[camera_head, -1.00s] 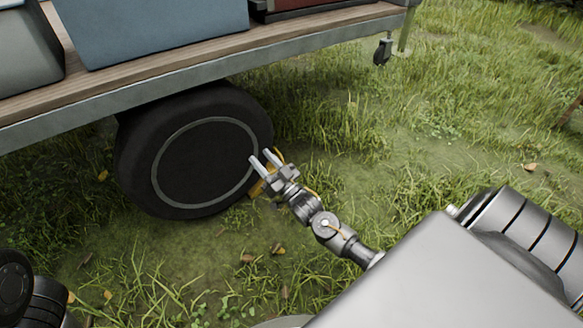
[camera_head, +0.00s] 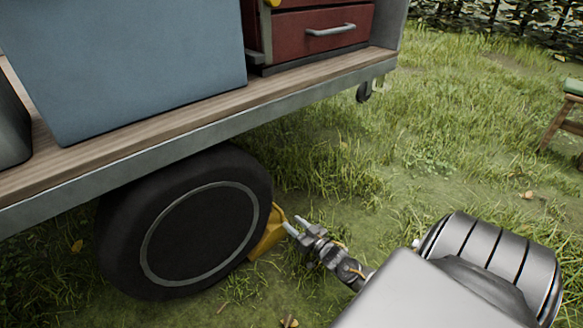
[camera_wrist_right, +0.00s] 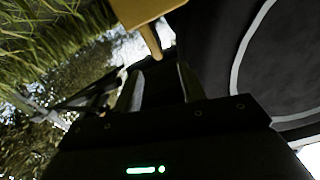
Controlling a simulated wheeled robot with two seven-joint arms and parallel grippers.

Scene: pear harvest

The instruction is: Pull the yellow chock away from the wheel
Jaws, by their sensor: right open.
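The yellow chock (camera_head: 268,238) sits on the grass against the right side of the black trailer wheel (camera_head: 188,222). My right gripper (camera_head: 292,226) is open, just right of the chock, its fingers pointing at it. In the right wrist view the chock (camera_wrist_right: 143,10) is at the top, and a thin yellow bar on it points down toward the gap between my open fingers (camera_wrist_right: 160,80). The bar's end is close to the fingertips; I cannot tell whether it is between them. The wheel (camera_wrist_right: 290,60) fills the right of that view. My left gripper is not in view.
The trailer bed (camera_head: 200,118) overhangs the wheel and carries a blue box (camera_head: 130,60) and a red drawer unit (camera_head: 320,32). A small caster wheel (camera_head: 364,92) hangs at the bed's far end. A wooden stool (camera_head: 560,120) stands at right. Open grass lies between.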

